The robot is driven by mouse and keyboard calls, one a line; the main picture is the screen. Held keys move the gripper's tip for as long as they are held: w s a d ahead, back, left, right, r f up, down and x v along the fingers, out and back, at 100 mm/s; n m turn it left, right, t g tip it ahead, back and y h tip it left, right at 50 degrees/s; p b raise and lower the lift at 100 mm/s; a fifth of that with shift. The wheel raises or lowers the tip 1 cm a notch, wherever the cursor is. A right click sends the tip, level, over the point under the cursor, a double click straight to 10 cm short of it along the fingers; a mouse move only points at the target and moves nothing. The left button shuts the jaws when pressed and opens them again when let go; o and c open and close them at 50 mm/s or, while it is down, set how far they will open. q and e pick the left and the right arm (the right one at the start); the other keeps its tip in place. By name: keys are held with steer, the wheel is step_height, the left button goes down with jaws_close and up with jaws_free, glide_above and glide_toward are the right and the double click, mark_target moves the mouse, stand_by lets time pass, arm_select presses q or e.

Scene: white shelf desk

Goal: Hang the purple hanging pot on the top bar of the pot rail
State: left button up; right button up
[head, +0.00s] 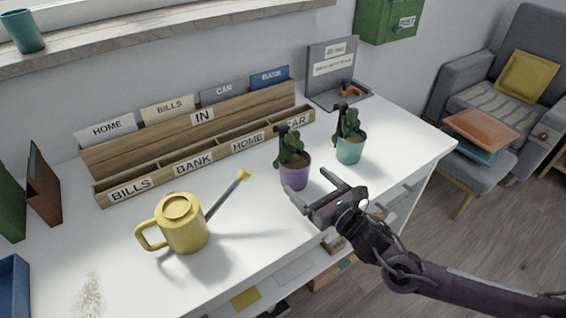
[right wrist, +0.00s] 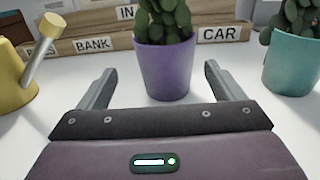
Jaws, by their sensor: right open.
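The purple pot (head: 295,177) with a green cactus and a dark hook at its top stands upright on the white desk. In the right wrist view the purple pot (right wrist: 164,70) is just beyond and between the fingertips. My right gripper (head: 309,186) is open and empty, low over the desk in front of the pot; its two fingers also show in the right wrist view (right wrist: 156,80). No pot rail that I can make out is in view. My left gripper is not in view.
A teal pot (head: 350,149) with a similar cactus stands right of the purple one. A yellow watering can (head: 182,224) stands to the left, its spout pointing toward the purple pot. A wooden letter organizer (head: 150,181) runs behind. The desk's front edge lies beneath my right arm.

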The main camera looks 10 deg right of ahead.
mark_target(287, 158)
steer(key=shift+w+a+r, duration=0.1)
steer(key=shift+w+a, duration=0.1)
steer(key=shift+w, duration=0.2)
steer(key=shift+x, duration=0.75)
steer(key=x, duration=0.5)
steer(key=shift+w+d+p, duration=0.3)
steer(key=shift+p, duration=0.1)
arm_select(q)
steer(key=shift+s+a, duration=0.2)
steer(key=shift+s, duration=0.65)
arm_select(e)
steer(key=c, duration=1.2)
steer(key=shift+c, duration=0.8)
